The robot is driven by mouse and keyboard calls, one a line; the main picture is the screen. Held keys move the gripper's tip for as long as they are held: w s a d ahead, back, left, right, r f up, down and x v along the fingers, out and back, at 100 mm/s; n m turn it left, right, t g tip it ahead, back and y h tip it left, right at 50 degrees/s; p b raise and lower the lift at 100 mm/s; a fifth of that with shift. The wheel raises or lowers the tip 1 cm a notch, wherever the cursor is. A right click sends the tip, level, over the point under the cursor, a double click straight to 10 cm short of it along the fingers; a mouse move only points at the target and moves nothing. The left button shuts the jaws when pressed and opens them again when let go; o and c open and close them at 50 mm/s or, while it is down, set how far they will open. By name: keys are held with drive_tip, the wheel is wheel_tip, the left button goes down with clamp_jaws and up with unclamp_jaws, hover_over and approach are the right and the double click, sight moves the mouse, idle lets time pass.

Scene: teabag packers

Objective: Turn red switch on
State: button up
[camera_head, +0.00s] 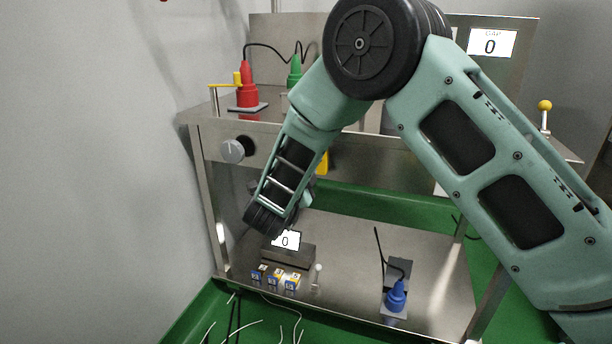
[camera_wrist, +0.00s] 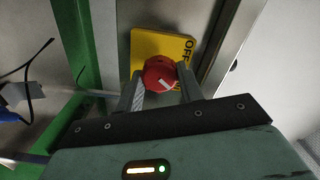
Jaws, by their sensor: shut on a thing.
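The red switch (camera_wrist: 158,72) is a round knob with a white mark on a yellow plate (camera_wrist: 150,47), seen in the wrist view. The plate carries the word OFF at its right side; further lettering is partly covered. My gripper (camera_wrist: 161,76) has one finger on each side of the knob and is shut on it. The knob's white mark slants toward the lower right in the wrist view. In the head view only an edge of the yellow plate (camera_head: 322,163) shows behind my arm; the knob and my fingers are hidden there.
A steel bench has a lower shelf (camera_head: 345,245) with a scale (camera_head: 285,241), small boxes (camera_head: 273,280) and a blue plug (camera_head: 396,297). On top stand a red plug (camera_head: 247,92) and a green plug (camera_head: 295,72). A grey dial (camera_head: 232,151) is on the front panel.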

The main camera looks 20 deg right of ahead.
drive_tip(key=shift+f+m+b, duration=0.2)
drive_tip(key=shift+m+b, duration=0.25)
drive_tip(key=shift+m, duration=0.15)
drive_tip(key=shift+r, duration=0.1)
drive_tip(key=o, duration=1)
drive_tip(key=shift+s, duration=0.1)
drive_tip(key=p+v, duration=0.2)
drive_tip(key=v, duration=1.5)
drive_tip(key=shift+a+p, duration=0.15)
drive_tip(key=shift+p, duration=0.15)
drive_tip(key=shift+s, duration=0.1)
drive_tip(key=shift+r, duration=0.1)
